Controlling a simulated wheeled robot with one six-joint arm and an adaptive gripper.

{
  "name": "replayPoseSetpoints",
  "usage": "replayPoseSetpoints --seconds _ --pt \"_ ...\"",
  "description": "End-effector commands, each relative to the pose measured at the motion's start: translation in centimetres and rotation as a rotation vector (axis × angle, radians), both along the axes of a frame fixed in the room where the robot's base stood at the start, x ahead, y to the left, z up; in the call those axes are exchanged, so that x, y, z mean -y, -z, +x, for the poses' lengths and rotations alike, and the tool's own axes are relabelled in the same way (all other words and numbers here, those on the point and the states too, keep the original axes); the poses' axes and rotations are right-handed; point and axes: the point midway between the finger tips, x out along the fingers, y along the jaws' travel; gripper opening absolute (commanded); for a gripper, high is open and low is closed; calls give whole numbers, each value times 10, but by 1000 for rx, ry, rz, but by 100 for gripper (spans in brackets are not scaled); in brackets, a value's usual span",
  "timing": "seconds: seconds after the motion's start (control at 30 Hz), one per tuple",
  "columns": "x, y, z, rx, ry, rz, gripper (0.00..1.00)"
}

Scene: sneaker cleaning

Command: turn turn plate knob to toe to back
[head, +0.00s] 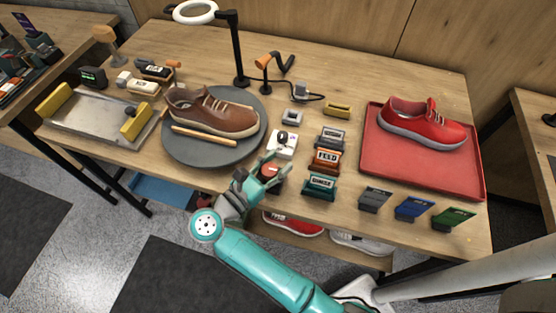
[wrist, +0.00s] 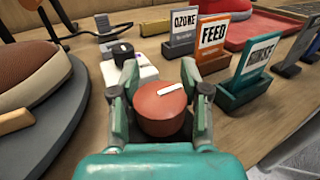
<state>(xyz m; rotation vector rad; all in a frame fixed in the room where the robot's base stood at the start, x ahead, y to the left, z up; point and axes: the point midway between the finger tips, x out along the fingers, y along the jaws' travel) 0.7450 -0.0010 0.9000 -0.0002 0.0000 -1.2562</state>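A round red-brown knob (wrist: 162,110) with a white mark on its top sits between the two fingers of my gripper (wrist: 160,75) in the wrist view. The fingers flank it closely, and I cannot tell whether both touch it. In the head view my gripper (head: 268,168) is at the table's front edge, around the same knob (head: 272,173), which is partly hidden. The grey round turn plate (head: 188,153) is to the left and carries a brown sneaker (head: 212,112) with its toe to the right. A wooden brush or stick (head: 203,137) lies in front of the sneaker.
A white box with a dark knob (head: 283,143) stands just behind my gripper. Label stands, including FEED (head: 325,161) and a teal one (head: 320,186), are close on the right. A red tray (head: 400,170) holds a red sneaker (head: 424,123). A lamp (head: 238,50) stands behind.

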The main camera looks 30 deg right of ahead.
Motion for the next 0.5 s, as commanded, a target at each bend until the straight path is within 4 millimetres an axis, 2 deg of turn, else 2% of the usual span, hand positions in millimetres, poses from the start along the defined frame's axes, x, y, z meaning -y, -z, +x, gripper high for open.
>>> replayPoseSetpoints --seconds 0.03,0.13,0.17,0.5 --pt "0 0 0 0 0 0 30" --pt "0 0 0 0 0 0 5" --pt "0 0 0 0 0 0 3" --pt "-1 0 0 0 -4 1 1"
